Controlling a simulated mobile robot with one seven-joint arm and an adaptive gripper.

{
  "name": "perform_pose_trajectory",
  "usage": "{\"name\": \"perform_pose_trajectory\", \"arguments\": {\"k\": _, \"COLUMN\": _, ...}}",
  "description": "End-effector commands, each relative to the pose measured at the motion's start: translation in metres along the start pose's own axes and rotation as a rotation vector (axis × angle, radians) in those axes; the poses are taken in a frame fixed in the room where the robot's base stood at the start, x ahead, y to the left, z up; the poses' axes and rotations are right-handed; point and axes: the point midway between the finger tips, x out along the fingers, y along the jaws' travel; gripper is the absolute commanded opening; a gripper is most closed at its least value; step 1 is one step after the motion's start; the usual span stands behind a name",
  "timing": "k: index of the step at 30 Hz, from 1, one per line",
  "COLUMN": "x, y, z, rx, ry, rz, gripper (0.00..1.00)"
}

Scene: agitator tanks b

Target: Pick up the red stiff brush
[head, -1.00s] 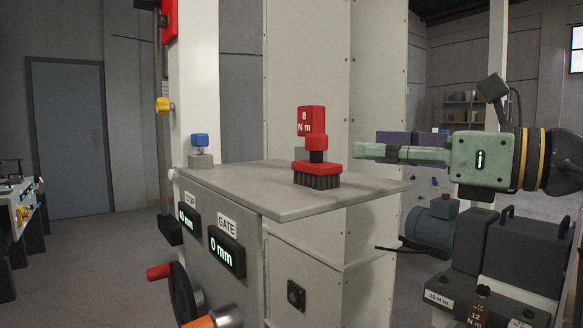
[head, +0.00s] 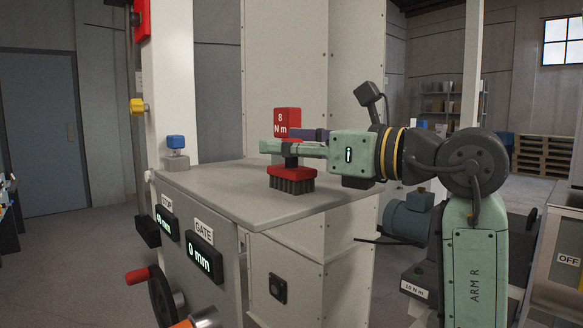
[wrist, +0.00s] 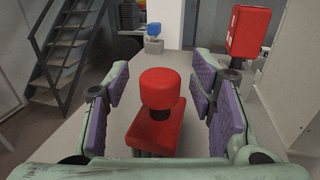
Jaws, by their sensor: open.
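The red stiff brush stands upright on the grey tabletop, with a red block body (head: 292,172) and dark bristles below. In the wrist view its round red knob (wrist: 160,88) stands up on a dark neck between my fingers. My gripper (head: 284,142) is level and open at the height of the knob, which it largely hides in the head view. In the wrist view the purple finger pads (wrist: 113,84) are on both sides of the knob, with gaps between pads and knob.
A red block marked 8 N m (head: 287,120) stands behind the gripper, and to the right in the wrist view (wrist: 247,30). A blue-topped post (head: 176,146) is at the table's left. The grey tabletop (head: 215,185) is clear left of the brush.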

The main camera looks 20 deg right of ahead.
Motion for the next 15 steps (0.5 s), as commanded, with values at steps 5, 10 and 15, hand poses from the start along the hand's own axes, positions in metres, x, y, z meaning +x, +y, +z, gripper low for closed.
{"name": "perform_pose_trajectory", "arguments": {"k": 5, "x": -0.0004, "y": -0.0001, "z": -0.0003, "rx": 0.0, "ry": 0.0, "rz": 0.0, "gripper": 0.48}}
{"name": "perform_pose_trajectory", "arguments": {"k": 10, "x": -0.0006, "y": -0.0001, "z": -0.0002, "rx": 0.0, "ry": 0.0, "rz": -0.001, "gripper": 0.37}}
{"name": "perform_pose_trajectory", "arguments": {"k": 15, "x": -0.0007, "y": -0.0001, "z": -0.0001, "rx": 0.0, "ry": 0.0, "rz": -0.001, "gripper": 0.25}}
